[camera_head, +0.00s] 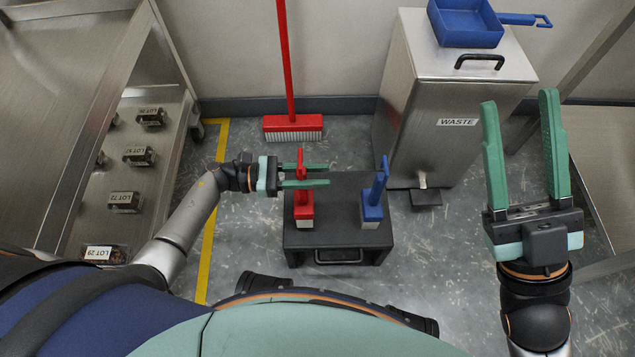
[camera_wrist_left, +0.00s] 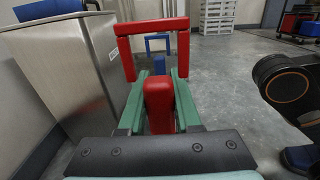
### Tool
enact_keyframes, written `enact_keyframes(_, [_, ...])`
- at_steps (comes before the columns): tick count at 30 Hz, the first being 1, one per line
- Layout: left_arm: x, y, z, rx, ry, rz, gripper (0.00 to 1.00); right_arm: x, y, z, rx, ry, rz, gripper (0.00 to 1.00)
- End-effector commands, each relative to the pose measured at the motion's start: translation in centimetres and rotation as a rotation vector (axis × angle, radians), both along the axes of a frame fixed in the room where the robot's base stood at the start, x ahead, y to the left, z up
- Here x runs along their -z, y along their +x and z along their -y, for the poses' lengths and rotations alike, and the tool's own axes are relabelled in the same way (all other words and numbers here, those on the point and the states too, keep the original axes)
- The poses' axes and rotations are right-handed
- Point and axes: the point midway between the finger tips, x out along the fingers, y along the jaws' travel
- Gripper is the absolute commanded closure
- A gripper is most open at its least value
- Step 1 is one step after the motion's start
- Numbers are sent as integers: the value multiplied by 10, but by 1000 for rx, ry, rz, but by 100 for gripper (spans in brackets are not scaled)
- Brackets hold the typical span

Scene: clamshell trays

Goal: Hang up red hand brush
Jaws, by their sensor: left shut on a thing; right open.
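The red hand brush (camera_head: 303,207) stands upright, handle up, over the left part of a dark step stool (camera_head: 337,188). My left gripper (camera_head: 303,176) is shut on its handle from the left. In the left wrist view the red handle (camera_wrist_left: 158,103) sits between the green fingers (camera_wrist_left: 160,100), with its red loop beyond them. I cannot tell whether the brush touches the stool. A blue hand brush (camera_head: 373,202) stands on the stool's right part. My right gripper (camera_head: 524,150) is open and empty at the right. No hook or rack shows clearly.
A steel waste bin (camera_head: 440,100) stands behind the stool, with a blue dustpan (camera_head: 468,24) on its lid. A red broom (camera_head: 292,128) leans at the back wall. A steel shelf (camera_head: 165,170) with labelled trays is at the left. The floor between shelf and stool has a yellow line (camera_head: 212,215).

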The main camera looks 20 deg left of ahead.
Motion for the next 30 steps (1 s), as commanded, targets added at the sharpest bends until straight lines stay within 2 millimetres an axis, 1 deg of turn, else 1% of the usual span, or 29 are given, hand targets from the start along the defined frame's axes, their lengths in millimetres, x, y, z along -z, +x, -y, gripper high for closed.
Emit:
enact_keyframes(1, [10, 6, 4, 0, -3, 1, 100, 10, 0, 0, 2, -1, -2, 50])
enact_keyframes(3, [23, 6, 3, -1, -1, -1, 100, 19, 1, -1, 6, -5, -6, 50])
enact_keyframes(6, [32, 6, 3, 0, -3, 0, 100, 26, 2, -2, 9, -12, -12, 50])
enact_keyframes(16, [33, 5, 3, 0, -1, 1, 100, 25, 2, -4, 9, -8, -14, 50])
enact_keyframes(20, [36, 5, 3, 0, -1, 0, 100, 25, 2, -3, 9, -8, -13, 50])
enact_keyframes(21, [37, 5, 3, 0, -1, 0, 65, 25, 2, -3, 9, -8, -13, 50])
enact_keyframes(28, [37, 5, 3, 0, 0, 0, 39, 26, 1, -3, 9, -12, -12, 50])
enact_keyframes(30, [37, 5, 3, 0, 0, 0, 38, 26, 1, -3, 9, -15, -12, 50])
